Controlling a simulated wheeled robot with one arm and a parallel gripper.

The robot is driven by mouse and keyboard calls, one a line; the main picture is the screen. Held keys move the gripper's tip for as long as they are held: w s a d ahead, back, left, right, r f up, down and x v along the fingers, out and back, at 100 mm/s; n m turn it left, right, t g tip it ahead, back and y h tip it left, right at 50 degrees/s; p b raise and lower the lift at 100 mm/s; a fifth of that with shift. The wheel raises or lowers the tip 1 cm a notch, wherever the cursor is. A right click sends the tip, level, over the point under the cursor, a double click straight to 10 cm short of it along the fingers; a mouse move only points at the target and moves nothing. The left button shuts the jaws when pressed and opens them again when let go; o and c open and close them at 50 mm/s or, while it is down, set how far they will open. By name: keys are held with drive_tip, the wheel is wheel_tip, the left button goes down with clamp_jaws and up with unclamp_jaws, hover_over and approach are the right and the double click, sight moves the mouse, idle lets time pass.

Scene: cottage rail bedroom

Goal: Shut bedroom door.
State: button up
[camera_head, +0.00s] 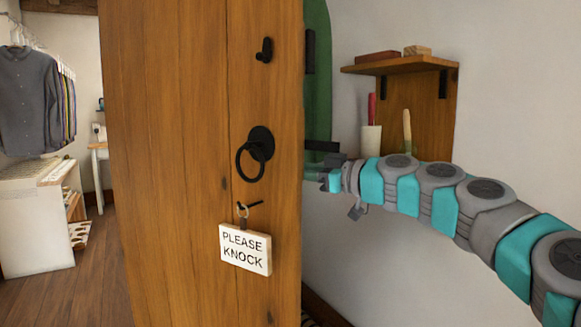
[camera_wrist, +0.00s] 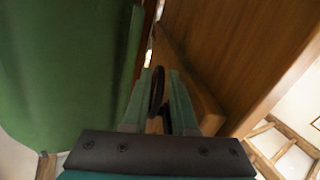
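The wooden bedroom door (camera_head: 165,160) stands ajar and fills the middle of the head view. Its near face bears a black ring handle (camera_head: 251,160), a black hook (camera_head: 264,50) and a hanging "PLEASE KNOCK" sign (camera_head: 245,250). My gripper (camera_head: 328,178) is just right of the door's right edge, its tips partly hidden there. In the wrist view my gripper (camera_wrist: 160,85) has its fingers apart, with a dark ring (camera_wrist: 157,92) between them, close to the door (camera_wrist: 225,45). I cannot tell whether they touch the ring or the door.
A green panel (camera_wrist: 65,60) is close on the left in the wrist view; green also shows behind the door. A wall shelf (camera_head: 400,64) hangs above my arm. A clothes rail (camera_head: 40,50) and white cabinet (camera_head: 35,220) stand left. Wooden floor (camera_head: 85,285) lies left of the door.

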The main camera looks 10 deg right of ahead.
drive_tip(key=shift+w+a, duration=0.25)
drive_tip(key=shift+c, duration=0.4)
clamp_jaws()
idle(0.9)
